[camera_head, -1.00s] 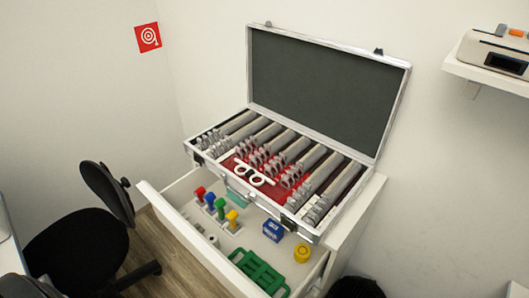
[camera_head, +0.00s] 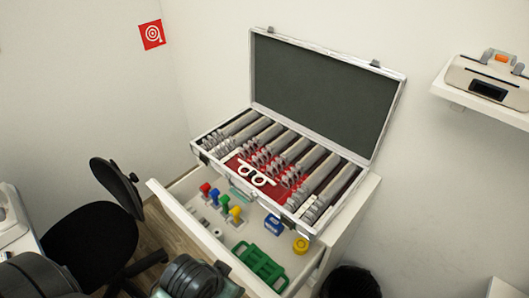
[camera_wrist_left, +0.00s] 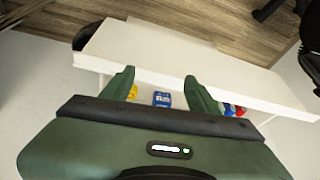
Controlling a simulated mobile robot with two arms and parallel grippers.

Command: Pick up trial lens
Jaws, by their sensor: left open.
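Several small grey trial lenses (camera_head: 292,178) stand in rows in the open silver lens case (camera_head: 196,153), which rests on top of a white cabinet. A white trial frame (camera_head: 258,180) lies on the red part of the case. My left gripper (camera_wrist_left: 159,78) is open and empty in the left wrist view, with its two green fingers apart in front of the drawer's white front. No lens shows in that view. In the head view a dark part of my arm is at the bottom edge, well below the case. My right gripper is not in view.
The drawer (camera_head: 200,238) below the case is pulled out. It holds several coloured stamps (camera_head: 222,203), a blue box (camera_head: 274,225), yellow tape (camera_head: 300,245) and a green rack (camera_head: 262,268). A black chair (camera_head: 95,225) stands at left, a shelf (camera_head: 450,100) at upper right.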

